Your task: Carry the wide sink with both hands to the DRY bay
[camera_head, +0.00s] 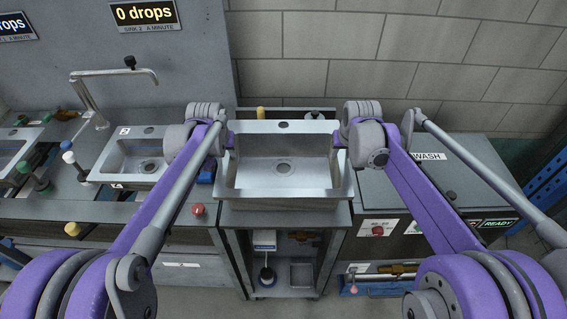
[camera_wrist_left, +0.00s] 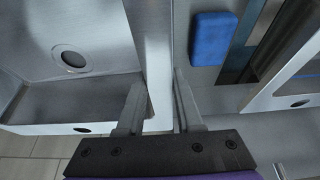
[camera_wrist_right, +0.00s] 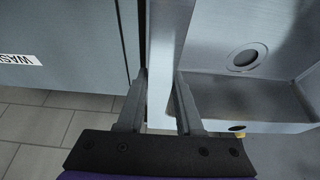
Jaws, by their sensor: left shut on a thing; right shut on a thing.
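The wide sink (camera_head: 284,200), a steel basin with a round drain, is in the middle of the head view, level and above a grey cabinet. My left gripper (camera_head: 228,140) is shut on its left wall; the left wrist view shows that wall (camera_wrist_left: 157,50) between the fingers (camera_wrist_left: 160,95). My right gripper (camera_head: 339,142) is shut on its right wall; the right wrist view shows that wall (camera_wrist_right: 165,50) between the fingers (camera_wrist_right: 160,95). Whether the sink's underside touches the cabinet is hidden. I see no DRY label.
A WASH-labelled counter (camera_head: 462,180) is on the right, with a READY display (camera_head: 497,222). A smaller sink (camera_head: 135,160) with a tall faucet (camera_head: 88,95) is on the left. A blue block (camera_wrist_left: 211,37) lies left of the wide sink. A tiled wall (camera_head: 400,85) stands behind.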

